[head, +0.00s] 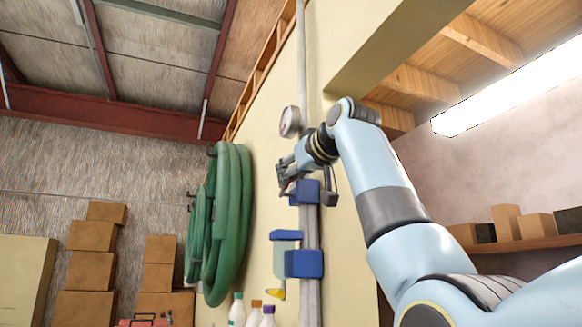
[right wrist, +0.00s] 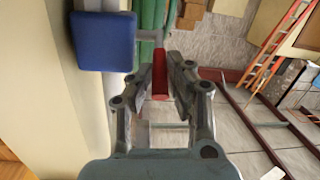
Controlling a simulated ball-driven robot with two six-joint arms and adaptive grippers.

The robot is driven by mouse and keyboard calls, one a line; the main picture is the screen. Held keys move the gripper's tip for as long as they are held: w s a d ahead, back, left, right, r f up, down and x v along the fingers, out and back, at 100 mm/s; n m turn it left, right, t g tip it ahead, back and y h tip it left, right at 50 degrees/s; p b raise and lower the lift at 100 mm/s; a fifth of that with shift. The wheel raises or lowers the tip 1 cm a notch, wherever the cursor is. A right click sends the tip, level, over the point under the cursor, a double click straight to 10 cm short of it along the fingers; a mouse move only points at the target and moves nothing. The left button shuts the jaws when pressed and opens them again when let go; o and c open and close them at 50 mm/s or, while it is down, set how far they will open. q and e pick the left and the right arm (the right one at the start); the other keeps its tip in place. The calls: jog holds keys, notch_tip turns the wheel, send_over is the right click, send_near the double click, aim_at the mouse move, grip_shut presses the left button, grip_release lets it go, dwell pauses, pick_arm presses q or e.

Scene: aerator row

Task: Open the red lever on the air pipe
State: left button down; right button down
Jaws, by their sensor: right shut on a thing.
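The grey air pipe (head: 311,232) runs up the cream wall. A blue block (head: 304,192) sits on it just below my right gripper (head: 284,176). In the right wrist view a blue block (right wrist: 103,40) with a thin grey stem is at the upper left. The red lever (right wrist: 160,84) stands between the two fingers of my right gripper (right wrist: 166,78), and they are shut on it. In the head view the lever is hidden by the gripper. My left gripper is not in view.
A round gauge (head: 290,121) is on the pipe above the gripper. A second blue block (head: 304,263) sits lower on the pipe. A coiled green hose (head: 229,225) hangs on the wall to the left. Bottles (head: 254,316) stand at the bottom.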

jog(key=shift+w+r+g+h, duration=0.2)
jog(key=shift+r+g+h, duration=0.1)
jog(key=shift+g, duration=0.3)
jog(key=c, duration=1.3)
grip_release()
jog(key=shift+a, duration=0.1)
jog(key=shift+v, duration=3.95)
jog(key=shift+c, duration=0.2)
